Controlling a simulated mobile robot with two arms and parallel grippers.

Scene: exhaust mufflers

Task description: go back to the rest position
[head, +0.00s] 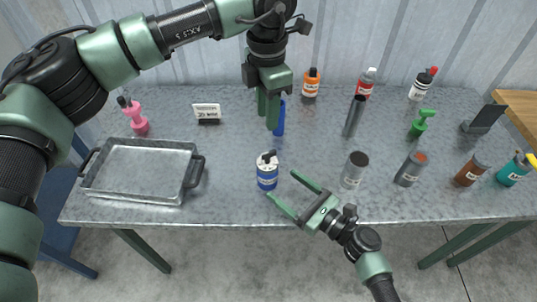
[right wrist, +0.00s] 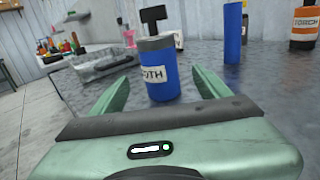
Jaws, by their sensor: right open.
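My left gripper (head: 268,112) points down over the back middle of the table, in front of or beside a slim blue cylinder (head: 280,118). Its fingers are seen nearly edge-on, so their gap is unclear. The cylinder stands clear of any gripper in the right wrist view (right wrist: 233,32). My right gripper (head: 281,184) is open and empty at the table's front edge. A blue can (head: 267,178) with a white label and dark nozzle stands just beyond its fingertips. In the right wrist view the can (right wrist: 163,75) shows upright beyond the open fingers (right wrist: 163,90).
A metal tray (head: 135,198) with dark handles sits at left, empty. A pink bottle (head: 137,118) and a small sign (head: 207,113) stand behind it.

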